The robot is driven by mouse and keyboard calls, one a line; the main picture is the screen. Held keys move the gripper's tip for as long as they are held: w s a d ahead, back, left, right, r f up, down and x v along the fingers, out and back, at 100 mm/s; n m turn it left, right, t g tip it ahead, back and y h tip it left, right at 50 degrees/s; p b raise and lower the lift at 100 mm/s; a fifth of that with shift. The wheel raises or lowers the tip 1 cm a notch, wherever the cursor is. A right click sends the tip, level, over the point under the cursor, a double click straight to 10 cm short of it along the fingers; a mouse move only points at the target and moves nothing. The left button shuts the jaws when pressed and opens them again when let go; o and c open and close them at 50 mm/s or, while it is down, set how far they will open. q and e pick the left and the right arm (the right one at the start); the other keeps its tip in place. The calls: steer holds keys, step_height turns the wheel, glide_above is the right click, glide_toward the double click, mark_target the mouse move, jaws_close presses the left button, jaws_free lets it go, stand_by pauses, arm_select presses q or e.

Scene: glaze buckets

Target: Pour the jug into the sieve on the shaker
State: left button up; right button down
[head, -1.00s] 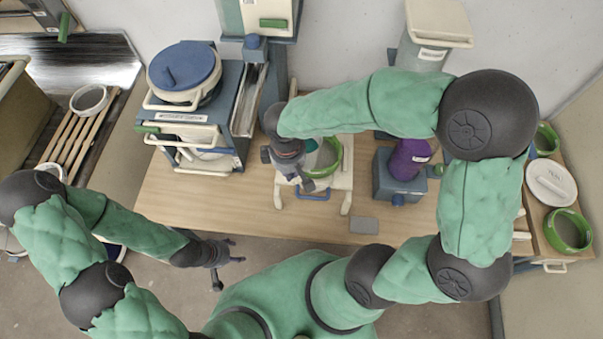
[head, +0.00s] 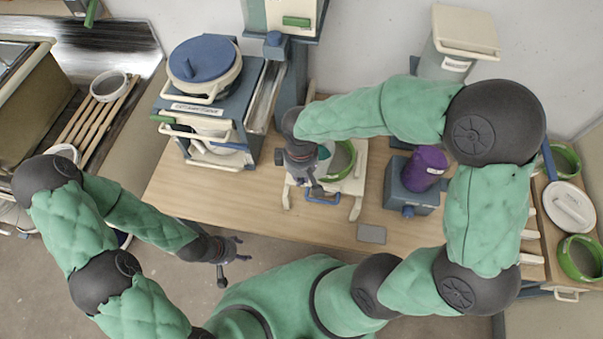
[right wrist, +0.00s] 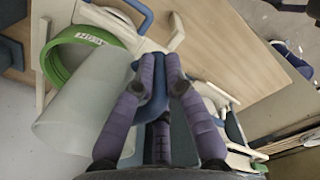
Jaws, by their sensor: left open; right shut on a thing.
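My right gripper (head: 318,188) is shut on the blue handle of a translucent jug. In the right wrist view its fingers (right wrist: 158,78) close around that handle, and the pale jug body (right wrist: 78,118) lies to their left. The jug's tilt and contents cannot be told. My left gripper (head: 238,250) is open and empty before the table's front edge.
A blue rack with a lidded pot (head: 205,70) stands left of the shaker. A purple container (head: 424,168) on a blue stand is to its right. A grey pad (head: 371,233) lies on the table (head: 260,215). Green rings and a white lid (head: 568,208) lie far right.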

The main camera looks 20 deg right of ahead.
steer(key=shift+s+a+r+g+y+p, duration=0.15)
steer(key=shift+r+g+y+p, duration=0.85)
steer(key=shift+p, duration=1.05)
step_height(320, 180, up, 2)
steer(key=shift+r+g+y+p, duration=0.1)
steer(key=shift+g+y+p, duration=0.3)
steer(key=shift+y+p, duration=0.4)
steer(key=shift+d+f+g+y+b, duration=0.2)
steer(key=shift+f+g+y+b, duration=0.3)
steer(key=shift+f+y, duration=0.2)
steer(key=shift+w+r, duration=0.2)
steer(key=shift+w, duration=0.05)
steer(key=shift+s+f, duration=0.1)
steer(key=shift+f, duration=0.05)
steer(key=shift+d+r+g+y, duration=0.1)
steer(key=shift+r+g+y, duration=0.2)
steer(key=shift+y, duration=0.1)
steer(key=shift+w+d+f+b, duration=0.1)
steer(key=shift+f+b, duration=0.1)
steer(key=shift+f, duration=0.15)
steer(key=shift+w+f+b, duration=0.1)
steer(key=shift+f+b, duration=0.05)
steer(key=shift+f, duration=0.15)
steer(key=shift+w+d+r+g+y, duration=0.1)
steer(key=shift+r+g+y, duration=0.25)
steer(key=shift+y, duration=0.15)
steer(key=shift+w+d+r+g+y, duration=0.3)
steer(key=shift+d+r+g+y, duration=0.15)
steer(key=shift+y, duration=0.25)
